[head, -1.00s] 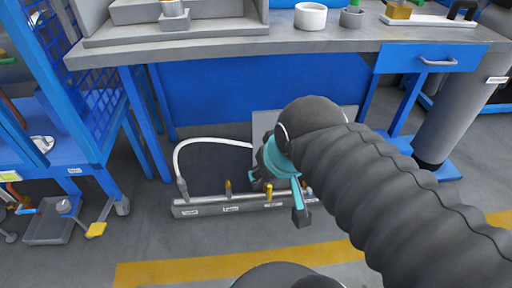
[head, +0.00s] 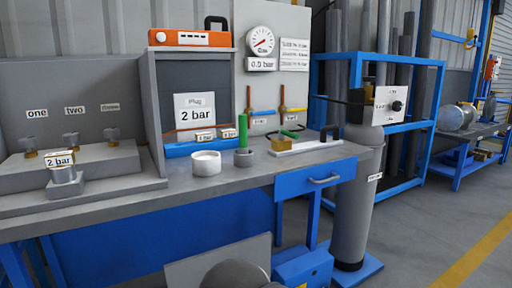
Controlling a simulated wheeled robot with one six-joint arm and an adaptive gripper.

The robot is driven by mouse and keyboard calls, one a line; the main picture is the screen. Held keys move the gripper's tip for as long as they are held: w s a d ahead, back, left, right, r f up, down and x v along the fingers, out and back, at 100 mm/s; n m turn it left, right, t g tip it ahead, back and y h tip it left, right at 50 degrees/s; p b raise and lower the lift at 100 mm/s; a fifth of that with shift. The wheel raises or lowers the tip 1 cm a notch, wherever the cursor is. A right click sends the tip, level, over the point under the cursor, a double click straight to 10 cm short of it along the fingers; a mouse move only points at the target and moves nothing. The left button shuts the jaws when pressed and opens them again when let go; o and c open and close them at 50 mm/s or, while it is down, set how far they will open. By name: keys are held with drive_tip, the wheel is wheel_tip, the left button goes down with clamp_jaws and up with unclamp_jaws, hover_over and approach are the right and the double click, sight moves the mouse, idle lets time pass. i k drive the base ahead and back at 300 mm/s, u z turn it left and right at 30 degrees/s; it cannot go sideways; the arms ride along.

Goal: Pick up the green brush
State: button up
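A green upright rod, which I take to be the green brush (head: 243,130), stands on the workbench. Its lower end is in a small grey round holder (head: 243,158), and no bristles show. It is just right of a white cup (head: 206,163). My gripper is not in view; only a dark rounded part of my arm shows at the bottom edge, below the bench.
A white board with a brass block (head: 282,144) and a small green handle lies right of the rod. A grey cylinder (head: 356,200) stands by the bench's right end. The bench front (head: 235,172) has free room.

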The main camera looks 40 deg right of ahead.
sight(242, 149)
drive_tip(key=z, duration=0.85)
drive_tip(key=i, duration=0.35)
